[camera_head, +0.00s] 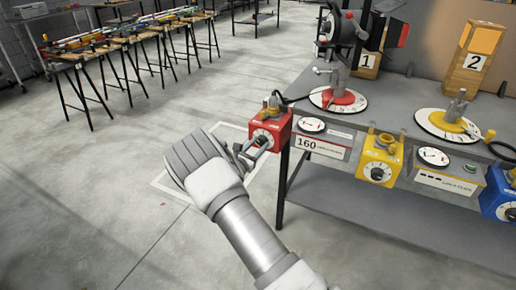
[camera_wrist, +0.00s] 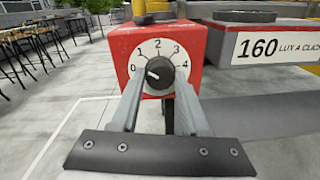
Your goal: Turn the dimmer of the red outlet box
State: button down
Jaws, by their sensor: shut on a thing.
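The red outlet box (camera_head: 271,124) hangs at the left front corner of the table. In the head view my gripper (camera_head: 250,150) reaches the box's front from the left; the knob is partly hidden there.
A yellow outlet box (camera_head: 381,160) and a blue outlet box (camera_head: 497,195) sit further right along the table's front edge. A meter panel reading 160 (camera_head: 320,147) is just right of the red box. Open floor lies to the left.

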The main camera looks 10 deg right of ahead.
jog(key=m+b, duration=0.1)
jog(key=m, duration=0.1)
jog(key=m+b, duration=0.3)
jog(key=m, duration=0.1)
jog(key=shift+f, duration=0.25)
jog(key=m+b, duration=0.2)
jog(key=shift+y+b, duration=0.3)
jog(key=shift+y, duration=0.1)
jog(key=shift+r+m+b, duration=0.15)
jog(key=shift+m+b, duration=0.95)
jog(key=shift+m, duration=0.2)
jog(key=shift+r, duration=0.1)
jog(key=shift+c, duration=2)
grip_release()
jog(key=shift+s+a+r, duration=0.1)
jog(key=shift+s+a, duration=0.2)
jog(key=shift+s, duration=0.15)
jog(key=f+p+v, duration=0.1)
jog(key=p+v, duration=0.2)
jog(key=v, duration=1.3)
jog(key=shift+s+r+p, duration=0.2)
jog(key=shift+r+p, duration=0.15)
jog(key=shift+p, duration=0.05)
